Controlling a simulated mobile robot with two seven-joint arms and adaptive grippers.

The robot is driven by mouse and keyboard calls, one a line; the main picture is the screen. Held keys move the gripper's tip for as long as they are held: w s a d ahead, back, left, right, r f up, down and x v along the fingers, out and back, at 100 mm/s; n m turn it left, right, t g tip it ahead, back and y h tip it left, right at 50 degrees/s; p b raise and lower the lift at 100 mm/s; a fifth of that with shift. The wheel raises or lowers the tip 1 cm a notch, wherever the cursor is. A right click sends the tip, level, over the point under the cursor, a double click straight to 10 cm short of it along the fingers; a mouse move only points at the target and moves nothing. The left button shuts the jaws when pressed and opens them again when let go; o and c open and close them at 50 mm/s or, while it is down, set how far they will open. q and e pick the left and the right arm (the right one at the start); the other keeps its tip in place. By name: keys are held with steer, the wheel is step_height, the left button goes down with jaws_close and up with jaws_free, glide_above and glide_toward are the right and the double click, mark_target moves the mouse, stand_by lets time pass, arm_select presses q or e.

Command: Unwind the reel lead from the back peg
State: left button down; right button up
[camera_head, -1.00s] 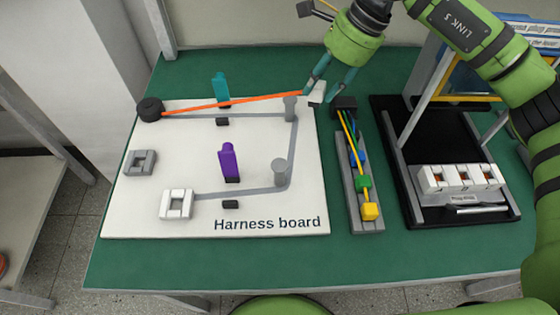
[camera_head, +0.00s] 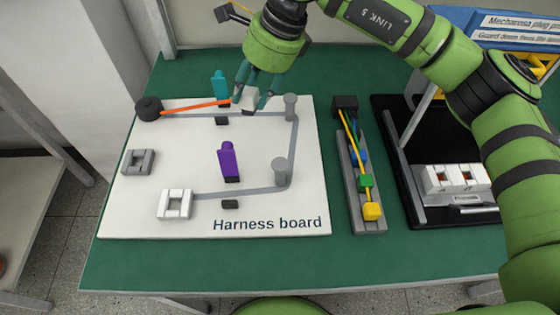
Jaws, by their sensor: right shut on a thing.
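The orange reel lead (camera_head: 195,107) runs from the black reel (camera_head: 149,108) at the board's back left to a white connector (camera_head: 250,97). My right gripper (camera_head: 253,92) is shut on this connector, above the back part of the white harness board (camera_head: 270,222). The back peg (camera_head: 291,106), a grey post, stands right of the gripper, and the lead is not around it. The front peg (camera_head: 280,172) stands bare at the bend of the grey track. My left gripper does not show.
A teal clip (camera_head: 219,86) stands close left of my gripper, and a purple clip (camera_head: 229,162) stands mid-board. A white socket (camera_head: 176,204) and grey block (camera_head: 139,162) sit at left. A grey tray (camera_head: 371,227) with coloured leads lies right of the board.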

steer(key=s+a, duration=0.2)
steer(key=a, duration=1.4)
steer(key=shift+s+a+p, duration=0.2)
steer(key=shift+a+p, duration=0.05)
steer(key=shift+p, duration=0.1)
